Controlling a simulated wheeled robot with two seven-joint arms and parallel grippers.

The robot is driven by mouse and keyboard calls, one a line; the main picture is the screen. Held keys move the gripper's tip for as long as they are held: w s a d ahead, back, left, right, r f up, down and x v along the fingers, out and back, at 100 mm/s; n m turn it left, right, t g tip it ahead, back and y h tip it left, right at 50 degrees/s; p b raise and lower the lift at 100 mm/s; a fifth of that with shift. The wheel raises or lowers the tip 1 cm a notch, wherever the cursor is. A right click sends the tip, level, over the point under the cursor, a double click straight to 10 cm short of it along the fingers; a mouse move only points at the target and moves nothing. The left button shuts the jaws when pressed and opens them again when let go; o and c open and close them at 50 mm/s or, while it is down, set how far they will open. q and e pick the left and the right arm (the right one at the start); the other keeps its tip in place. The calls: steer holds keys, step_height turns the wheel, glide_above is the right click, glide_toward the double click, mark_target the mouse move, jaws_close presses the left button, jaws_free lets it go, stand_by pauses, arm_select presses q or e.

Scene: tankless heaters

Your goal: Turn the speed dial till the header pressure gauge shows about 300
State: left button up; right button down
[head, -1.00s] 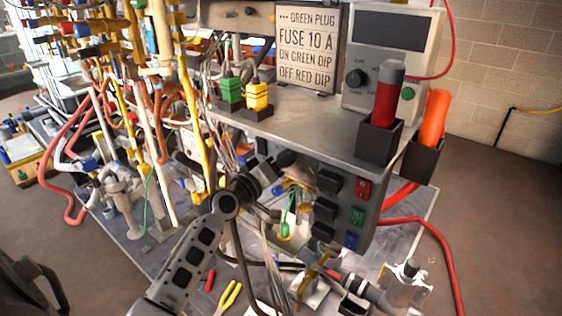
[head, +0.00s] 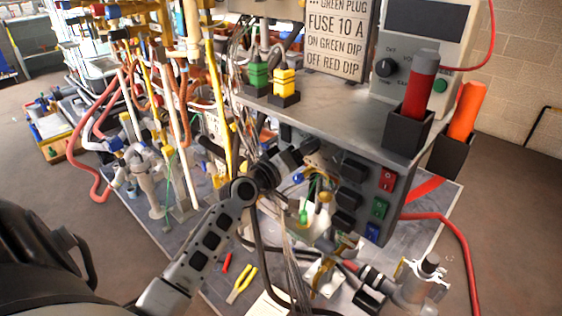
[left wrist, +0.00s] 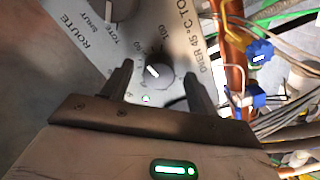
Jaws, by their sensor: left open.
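A small dial (left wrist: 157,74) with a white pointer mark sits on a grey panel in the left wrist view. Numbers including 60 and 100 are printed around it, and a small green light shows just below. My left gripper (left wrist: 158,80) is open, with one finger on each side of the dial; I cannot tell whether they touch it. In the head view my left gripper (head: 292,158) reaches under the grey shelf, and its tips and the dial are hidden there. I cannot make out a header pressure gauge in either view. My right gripper is not in view.
A larger knob (left wrist: 118,8) is near the small dial, by the word ROUTE. Copper pipe (left wrist: 232,45), wires and a blue valve handle (left wrist: 260,52) crowd the right. The grey shelf (head: 330,112) overhangs my gripper, with rocker switches (head: 381,208) to its right.

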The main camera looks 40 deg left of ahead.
arm_select(q)
steer(key=s+a+b, duration=0.1)
steer(key=s, duration=1.4)
steer(key=shift+b, duration=0.4)
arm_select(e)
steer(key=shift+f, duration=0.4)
arm_select(q)
steer(key=shift+a, duration=0.1)
steer(key=s+d+f+m+g+h+p, duration=0.1)
steer(key=s+d+f+m+g+p, duration=0.2)
steer(key=d, duration=0.8)
steer(key=s+d+f+m+g+h+p, duration=0.1)
steer(key=s+d+f+m+g+p, duration=0.3)
steer(key=s+d+f+m, duration=0.3)
steer(key=d+f+m, duration=0.1)
steer(key=d, duration=0.2)
steer(key=shift+s+d+f+p, duration=0.15)
steer(key=shift+d+f+p, duration=0.15)
steer(key=shift+d+p, duration=0.1)
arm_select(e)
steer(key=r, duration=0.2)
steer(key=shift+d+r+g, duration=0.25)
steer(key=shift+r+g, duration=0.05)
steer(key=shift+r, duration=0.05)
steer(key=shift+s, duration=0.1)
